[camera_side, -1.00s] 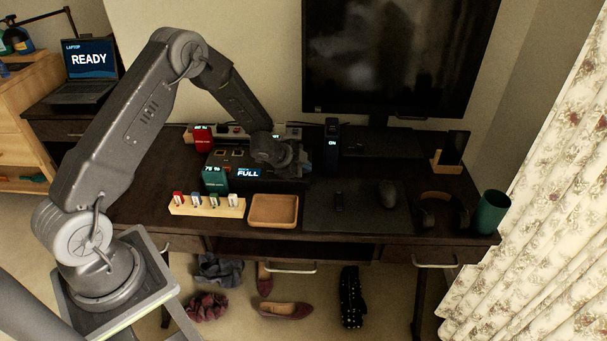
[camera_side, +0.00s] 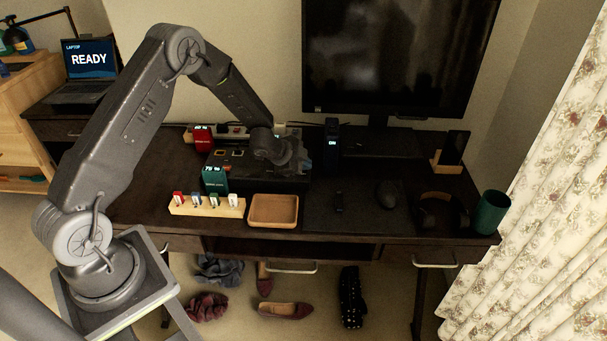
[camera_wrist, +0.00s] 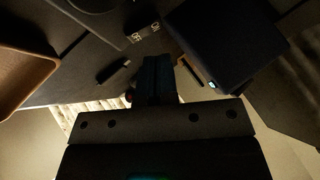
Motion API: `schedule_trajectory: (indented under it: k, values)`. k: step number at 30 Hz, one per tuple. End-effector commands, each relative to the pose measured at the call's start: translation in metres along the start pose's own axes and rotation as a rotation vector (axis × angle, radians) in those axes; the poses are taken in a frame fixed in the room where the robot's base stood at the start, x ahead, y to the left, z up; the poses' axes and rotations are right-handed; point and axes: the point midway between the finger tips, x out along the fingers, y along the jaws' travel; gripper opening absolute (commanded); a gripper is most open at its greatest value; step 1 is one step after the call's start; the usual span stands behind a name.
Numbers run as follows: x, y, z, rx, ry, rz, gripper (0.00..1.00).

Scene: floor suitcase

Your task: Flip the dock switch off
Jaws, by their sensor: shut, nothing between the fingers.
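The dock (camera_side: 232,162) is a low dark box at the back of the desk, left of the monitor. Its front display is dark. In the wrist view, a small ON/OFF label (camera_wrist: 142,33) shows on a dark edge; the switch lever's position cannot be made out. My gripper (camera_side: 300,163) is at the dock's right end, shut and empty. In the wrist view its dark fingers (camera_wrist: 155,80) point up from the bottom, apart from the label. My wrist hides part of the dock in the side view.
A tall black device (camera_side: 332,142) with a small light stands just right of my gripper. A green block (camera_side: 215,179), a rack of sticks (camera_side: 207,206) and a wooden tray (camera_side: 273,210) stand in front. A red block (camera_side: 203,139) is behind left.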

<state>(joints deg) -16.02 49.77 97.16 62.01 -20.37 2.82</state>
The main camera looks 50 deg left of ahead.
Motion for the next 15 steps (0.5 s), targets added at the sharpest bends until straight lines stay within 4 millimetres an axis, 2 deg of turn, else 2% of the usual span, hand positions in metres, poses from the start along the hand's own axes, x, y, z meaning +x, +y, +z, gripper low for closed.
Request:
schedule_trajectory:
  k: [5, 15]
  values:
    - [-0.001, -0.001, -0.001, 0.000, 0.000, 0.000, 0.00]
    - [-0.022, -0.016, -0.017, 0.002, 0.001, -0.001, 0.00]
